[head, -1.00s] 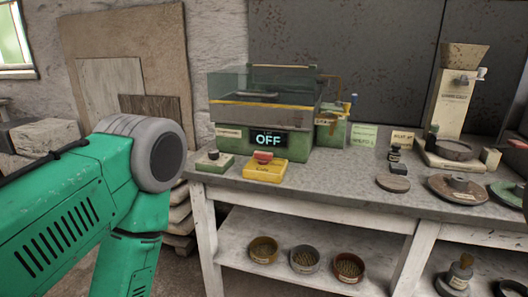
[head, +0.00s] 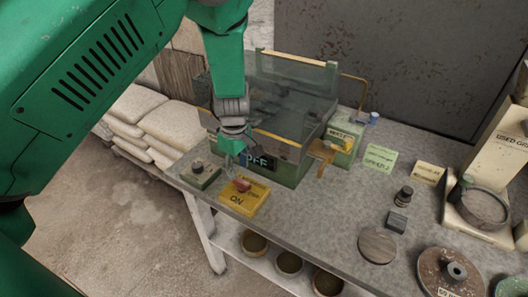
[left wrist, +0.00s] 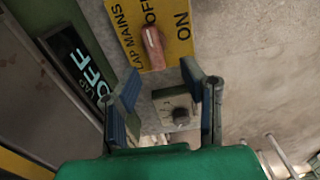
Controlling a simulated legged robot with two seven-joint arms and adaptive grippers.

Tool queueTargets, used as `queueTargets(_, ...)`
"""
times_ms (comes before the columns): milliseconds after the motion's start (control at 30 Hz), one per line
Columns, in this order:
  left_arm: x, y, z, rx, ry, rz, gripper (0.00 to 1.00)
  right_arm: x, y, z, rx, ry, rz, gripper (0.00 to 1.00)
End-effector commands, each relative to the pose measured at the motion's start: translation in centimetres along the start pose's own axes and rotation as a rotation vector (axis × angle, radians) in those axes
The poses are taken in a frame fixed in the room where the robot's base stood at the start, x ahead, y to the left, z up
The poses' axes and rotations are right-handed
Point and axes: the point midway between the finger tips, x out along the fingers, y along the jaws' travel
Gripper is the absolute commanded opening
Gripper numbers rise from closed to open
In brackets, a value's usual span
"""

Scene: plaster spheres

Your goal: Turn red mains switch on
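The red mains switch (head: 242,185) is a small red lever on a yellow box (head: 236,203) at the bench's front edge. In the left wrist view the red lever (left wrist: 153,48) lies beside the word OFF, with ON to one side on the yellow plate (left wrist: 178,52). The lap machine's display (head: 258,161) is partly covered by my gripper; in the left wrist view the display (left wrist: 82,66) reads OFF. My left gripper (head: 236,158) hangs just behind and above the switch. In the left wrist view its fingers (left wrist: 160,84) are apart, with nothing between them touching. My right gripper is out of view.
A small green box with a dark knob (head: 199,174) stands left of the yellow box. The lap machine's glass-sided tank (head: 285,95) is close behind my gripper.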

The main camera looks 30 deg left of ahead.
Motion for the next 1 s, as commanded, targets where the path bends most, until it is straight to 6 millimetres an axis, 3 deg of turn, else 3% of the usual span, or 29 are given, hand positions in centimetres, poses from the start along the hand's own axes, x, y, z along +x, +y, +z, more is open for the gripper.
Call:
queueTargets(33, -1.0, 0.3, 0.1, -0.017, -0.009, 0.003, 0.36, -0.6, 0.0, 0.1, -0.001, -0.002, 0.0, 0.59)
queueTargets(133, -0.8, 0.6, 0.3, -0.032, -0.017, 0.003, 0.36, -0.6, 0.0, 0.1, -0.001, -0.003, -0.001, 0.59)
queueTargets(600, 5.7, 0.9, 0.7, -0.03, -0.012, 0.0, 0.36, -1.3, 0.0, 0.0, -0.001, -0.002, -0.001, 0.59)
queueTargets(967, 6.3, 0.8, 0.7, -0.029, -0.012, 0.002, 0.36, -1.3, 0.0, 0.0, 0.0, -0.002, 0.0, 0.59)
queueTargets(1000, 6.4, 0.8, 0.7, -0.029, -0.012, 0.001, 0.26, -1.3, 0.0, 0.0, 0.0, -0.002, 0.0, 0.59)
